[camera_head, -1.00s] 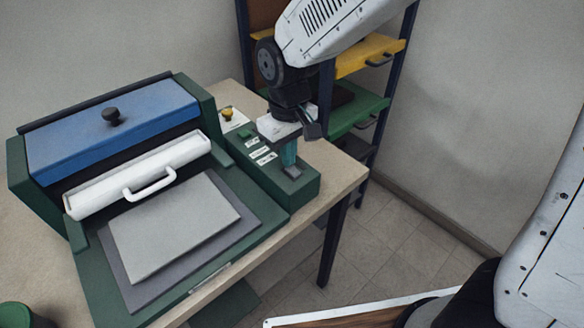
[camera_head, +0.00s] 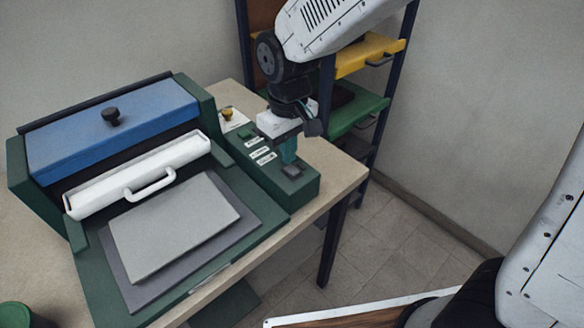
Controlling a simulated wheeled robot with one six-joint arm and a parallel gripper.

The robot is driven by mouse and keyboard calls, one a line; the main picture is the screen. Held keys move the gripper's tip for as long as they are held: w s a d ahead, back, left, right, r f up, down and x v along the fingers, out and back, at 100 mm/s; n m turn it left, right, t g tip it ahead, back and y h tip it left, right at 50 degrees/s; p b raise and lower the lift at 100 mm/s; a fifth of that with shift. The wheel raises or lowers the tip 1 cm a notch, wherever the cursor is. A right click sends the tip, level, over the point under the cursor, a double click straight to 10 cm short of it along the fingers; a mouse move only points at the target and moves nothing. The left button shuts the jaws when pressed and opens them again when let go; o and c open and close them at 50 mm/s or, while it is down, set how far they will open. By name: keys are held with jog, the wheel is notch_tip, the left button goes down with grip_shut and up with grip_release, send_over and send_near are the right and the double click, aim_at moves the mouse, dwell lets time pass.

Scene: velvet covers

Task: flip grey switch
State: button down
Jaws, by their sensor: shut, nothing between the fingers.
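The grey switch (camera_head: 292,171) is a small dark grey rocker on the top of the green control box (camera_head: 303,187), near its front end. My gripper (camera_head: 288,158) points down over the box, just behind the switch in the picture. Its teal fingers are shut with nothing between them. The fingertips are very close to the switch's far edge; I cannot tell whether they touch it. Which way the switch is tilted is too small to tell.
White labels (camera_head: 263,157) and a green switch (camera_head: 247,134) lie along the box to the left. A yellow knob (camera_head: 227,113) is behind. The machine's blue lid (camera_head: 115,125), white handle bar (camera_head: 140,178) and grey plate (camera_head: 175,228) are left. A shelf rack (camera_head: 372,55) stands behind.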

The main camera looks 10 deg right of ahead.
aim_at(291, 169)
jog(key=shift+r, duration=2.6)
jog(key=shift+s+d+f, duration=0.1)
jog(key=shift+s+d, duration=0.1)
jog(key=shift+s, duration=0.05)
jog(key=s+d+r+m, duration=0.3)
jog(key=s+d, duration=0.6)
jog(key=d, duration=0.1)
jog(key=s+d+r+m+t, duration=0.1)
jog(key=s+d+r+m, duration=0.2)
jog(key=s+d, duration=0.7)
jog(key=shift+d+r+m, duration=0.25)
jog(key=shift+r+m, duration=0.1)
jog(key=shift+m, duration=0.05)
